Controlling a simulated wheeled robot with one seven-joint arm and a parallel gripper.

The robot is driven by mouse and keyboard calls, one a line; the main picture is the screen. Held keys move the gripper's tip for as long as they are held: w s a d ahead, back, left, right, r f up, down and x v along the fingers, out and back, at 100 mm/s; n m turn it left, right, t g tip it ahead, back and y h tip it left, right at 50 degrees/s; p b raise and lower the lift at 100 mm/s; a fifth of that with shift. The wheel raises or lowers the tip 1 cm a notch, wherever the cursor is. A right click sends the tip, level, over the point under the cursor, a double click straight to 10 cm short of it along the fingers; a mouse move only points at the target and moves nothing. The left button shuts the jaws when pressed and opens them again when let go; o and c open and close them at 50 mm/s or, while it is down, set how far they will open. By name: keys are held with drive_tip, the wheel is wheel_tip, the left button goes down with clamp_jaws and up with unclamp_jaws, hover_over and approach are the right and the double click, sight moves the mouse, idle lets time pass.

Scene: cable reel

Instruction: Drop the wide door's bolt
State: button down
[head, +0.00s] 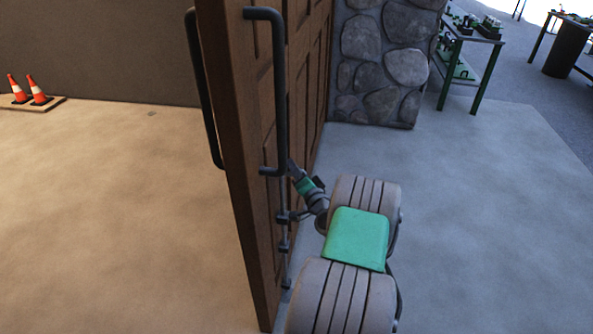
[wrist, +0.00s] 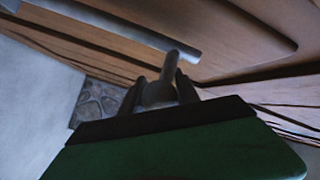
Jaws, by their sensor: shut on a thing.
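The wide door (head: 235,150) is a brown panelled wooden leaf, seen nearly edge-on in the head view. Its bolt (head: 284,235) is a dark upright rod in brackets low on the door's right face, near the free edge. My gripper (head: 292,169), with a green band behind it, is against that face near the rod's upper part. In the wrist view, my gripper (wrist: 160,88) is shut on a grey rounded bolt knob (wrist: 158,95), with door wood behind. The bolt's lower tip and the floor under it are hard to make out.
A dark pull handle (head: 279,90) stands on the door's right face just above my gripper, and another (head: 203,95) on the left face. A stone pillar (head: 380,60) stands behind. Cones (head: 38,90) are far left. Open floor lies both sides.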

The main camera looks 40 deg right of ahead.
wheel_tip(320, 180, down, 8)
drive_tip(key=b, duration=0.7)
drive_tip(key=shift+r+b, duration=0.25)
drive_tip(key=shift+b, duration=0.15)
drive_tip(key=c, duration=1.1)
unclamp_jaws()
drive_tip(key=shift+f, duration=0.1)
drive_tip(key=shift+c, duration=0.2)
drive_tip(key=shift+o, duration=1.2)
